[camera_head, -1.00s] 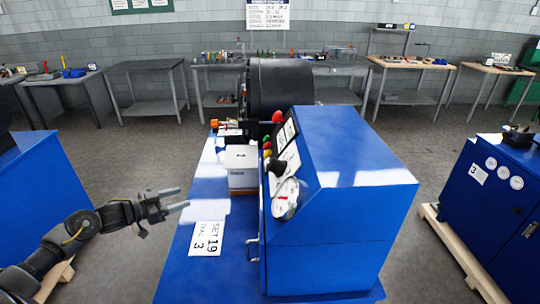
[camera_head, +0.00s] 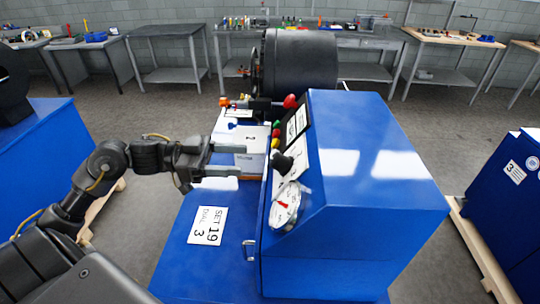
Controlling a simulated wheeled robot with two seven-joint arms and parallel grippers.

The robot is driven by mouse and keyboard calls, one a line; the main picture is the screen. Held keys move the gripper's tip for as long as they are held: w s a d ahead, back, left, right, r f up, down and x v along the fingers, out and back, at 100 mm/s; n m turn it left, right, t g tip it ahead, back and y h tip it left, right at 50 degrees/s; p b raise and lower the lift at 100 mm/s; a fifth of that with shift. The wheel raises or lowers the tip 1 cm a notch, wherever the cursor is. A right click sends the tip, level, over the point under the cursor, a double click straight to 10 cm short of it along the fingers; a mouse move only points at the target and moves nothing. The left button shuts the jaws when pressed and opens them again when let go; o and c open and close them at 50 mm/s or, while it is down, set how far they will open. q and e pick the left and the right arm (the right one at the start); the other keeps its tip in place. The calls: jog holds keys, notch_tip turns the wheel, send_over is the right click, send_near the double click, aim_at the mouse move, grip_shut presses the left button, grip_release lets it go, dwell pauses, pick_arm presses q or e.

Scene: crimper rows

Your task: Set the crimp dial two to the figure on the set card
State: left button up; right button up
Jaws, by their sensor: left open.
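A blue crimper cabinet (camera_head: 360,190) fills the middle. Its sloping panel carries a white round dial (camera_head: 286,206) with a red pointer; its figures are too small to read. A black knob (camera_head: 282,163) sits above the dial. My right gripper is not in view.
The white box (camera_head: 255,139) stands on the blue top (camera_head: 206,267), close to the panel. A metal handle (camera_head: 250,250) sticks out below. Another blue cabinet (camera_head: 510,200) stands right.

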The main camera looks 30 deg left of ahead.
aim_at(271, 160)
pick_arm(q)
jog(key=p+x, duration=0.2)
jog(key=x, duration=0.5)
jog(key=shift+w+r+p, duration=0.15)
jog(key=shift+p, duration=0.2)
jog(key=shift+w+d, duration=0.25)
jog(key=shift+d, duration=0.25)
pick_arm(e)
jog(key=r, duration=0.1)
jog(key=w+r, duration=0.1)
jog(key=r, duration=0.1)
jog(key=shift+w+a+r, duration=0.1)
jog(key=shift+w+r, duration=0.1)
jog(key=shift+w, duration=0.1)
pick_arm(q)
jog(key=c, duration=1)
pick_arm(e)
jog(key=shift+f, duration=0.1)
